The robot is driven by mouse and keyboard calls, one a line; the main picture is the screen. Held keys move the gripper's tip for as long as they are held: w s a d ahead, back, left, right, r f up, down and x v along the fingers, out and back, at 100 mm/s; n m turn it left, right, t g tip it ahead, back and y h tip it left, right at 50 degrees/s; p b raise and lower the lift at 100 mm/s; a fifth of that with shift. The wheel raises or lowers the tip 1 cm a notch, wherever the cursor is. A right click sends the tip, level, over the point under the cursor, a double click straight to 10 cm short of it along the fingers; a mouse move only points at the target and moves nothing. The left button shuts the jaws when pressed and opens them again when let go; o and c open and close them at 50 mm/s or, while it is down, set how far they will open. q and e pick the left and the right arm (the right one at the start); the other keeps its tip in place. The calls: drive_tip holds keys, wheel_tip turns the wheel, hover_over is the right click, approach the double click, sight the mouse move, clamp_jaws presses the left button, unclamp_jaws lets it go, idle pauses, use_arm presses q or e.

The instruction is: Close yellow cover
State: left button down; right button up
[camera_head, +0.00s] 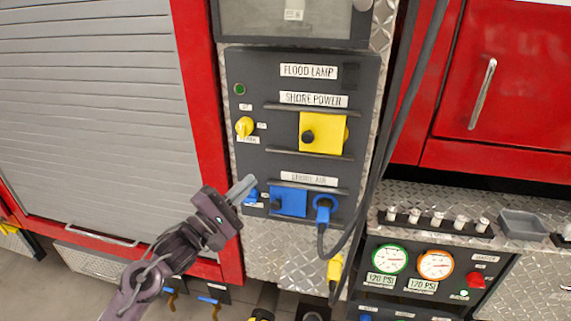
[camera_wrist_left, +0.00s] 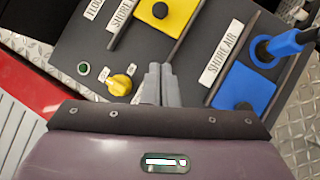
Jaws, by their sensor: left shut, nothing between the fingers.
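The yellow cover (camera_head: 322,142) is a square plate with a black knob, set between two dark rails below the SHORE POWER label. A small rounded yellow part (camera_head: 347,133) shows past its right edge. The cover also shows at the top of the left wrist view (camera_wrist_left: 180,22). My left gripper (camera_head: 249,183) is shut and empty, below and left of the cover and apart from it, near the blue switch. In the left wrist view its fingertips (camera_wrist_left: 160,72) point at the dark panel, right of the yellow switch. My right gripper is not in view.
A yellow rotary switch (camera_head: 245,127) is left of the cover. A blue cover (camera_head: 288,201) and a blue socket with a plugged-in cable (camera_head: 322,207) are below. Black hoses (camera_head: 393,130) hang at the panel's right. A grey shutter (camera_head: 90,110) is at left.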

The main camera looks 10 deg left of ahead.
use_arm(q)
drive_tip(key=p, duration=0.6)
approach(321, 137)
drive_tip(key=w+a+r, duration=0.1)
drive_tip(key=w+r, duration=0.1)
drive_tip(key=w, duration=0.1)
drive_tip(key=shift+w+a+f, duration=0.1)
drive_tip(key=shift+a, duration=0.05)
drive_tip(key=d, duration=0.3)
drive_tip(key=shift+d, duration=0.2)
